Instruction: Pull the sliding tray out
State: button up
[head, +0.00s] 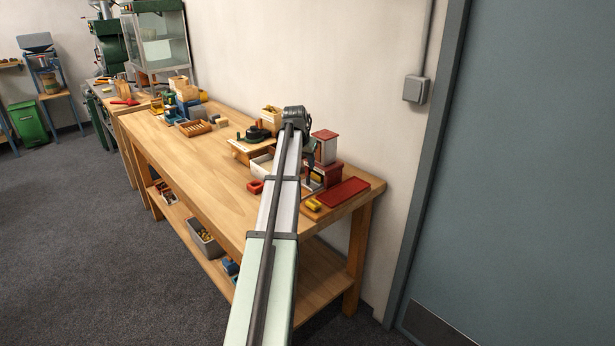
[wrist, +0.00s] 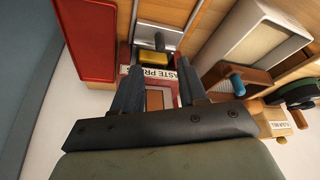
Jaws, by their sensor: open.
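My gripper (wrist: 157,76) is open in the wrist view, its two dark fingers apart over the front of the red paste press (wrist: 160,99). A yellow block (wrist: 152,57) and a grey metal plate (wrist: 157,36) lie just beyond the fingertips. I cannot tell whether this plate is the sliding tray. No thing is clearly held between the fingers. In the head view, the paste press (head: 326,150) stands at the right end of the bench, partly hidden by my arm.
A flat red tray (wrist: 86,40) lies beside the press; a white bin (wrist: 262,42) and a blue-handled wooden part (wrist: 237,84) are opposite. The bench (head: 205,165) has clear wood at its front left. The wall is close behind.

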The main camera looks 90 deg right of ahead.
aim_at(307, 177)
jog(key=x, duration=0.8)
jog(key=shift+c, duration=0.3)
grip_shut()
dwell(0.3)
